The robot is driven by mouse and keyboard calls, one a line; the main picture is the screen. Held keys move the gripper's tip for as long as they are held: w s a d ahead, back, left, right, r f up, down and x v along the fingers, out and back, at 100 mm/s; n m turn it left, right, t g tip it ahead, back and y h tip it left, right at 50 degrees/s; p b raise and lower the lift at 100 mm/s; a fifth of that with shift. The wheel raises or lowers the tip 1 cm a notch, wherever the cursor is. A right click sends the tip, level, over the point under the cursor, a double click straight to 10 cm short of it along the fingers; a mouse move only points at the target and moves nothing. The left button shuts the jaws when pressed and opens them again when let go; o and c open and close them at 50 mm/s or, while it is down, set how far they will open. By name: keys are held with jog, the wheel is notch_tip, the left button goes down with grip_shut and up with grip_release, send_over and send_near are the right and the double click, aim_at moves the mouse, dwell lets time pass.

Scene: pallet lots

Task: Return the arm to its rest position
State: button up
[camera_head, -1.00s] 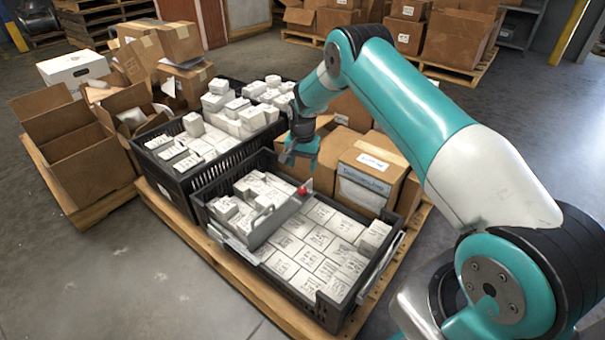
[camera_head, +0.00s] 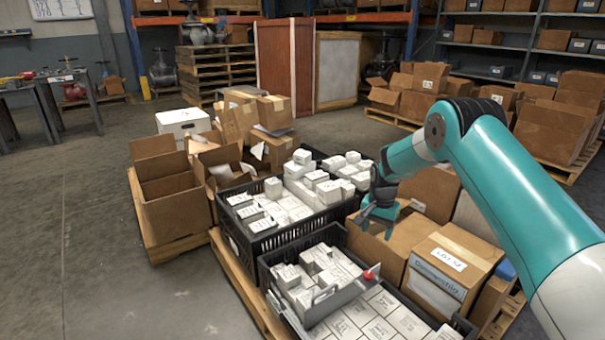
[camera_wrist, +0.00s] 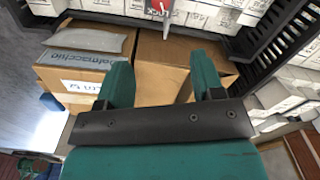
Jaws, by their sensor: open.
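My gripper (camera_head: 380,216) is at the end of my teal arm, above the cardboard boxes beside the black crates. In the wrist view my gripper (camera_wrist: 160,84) shows two teal fingers spread apart with nothing between them. A cardboard box (camera_wrist: 155,72) lies beyond the fingers. My arm reaches in from the right of the head view, bent at the elbow, with the forearm sloping down to the wrist.
A near black crate (camera_head: 268,262) and a far black crate (camera_head: 250,241) hold small white boxes. A labelled cardboard box (camera_head: 470,258) stands right of them. An open carton (camera_head: 180,215) stands left. Bare floor (camera_head: 100,250) lies at the left.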

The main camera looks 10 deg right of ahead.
jog(key=s+a+r+n+y, duration=0.1)
jog(key=s+a+r+n, duration=0.3)
jog(key=s+a+r, duration=0.45)
jog(key=s+a+r+n+y, duration=0.1)
jog(key=s+a+r+n, duration=0.4)
jog(key=r, duration=0.7)
jog(key=s+a+r+n+y, duration=0.1)
jog(key=s+a+r+n, duration=0.15)
jog(key=s, duration=0.65)
jog(key=s+a+r+n, duration=0.2)
jog(key=s+a, duration=0.1)
jog(key=s, duration=0.5)
jog(key=s+a+r+n+y, duration=0.1)
jog(key=s+a+r+n, duration=0.15)
jog(key=s, duration=0.65)
notch_tip(320, 180, up, 32)
jog(key=p, duration=3.3)
jog(key=shift+d+r, duration=0.15)
jog(key=shift+r, duration=0.05)
jog(key=shift+s, duration=0.1)
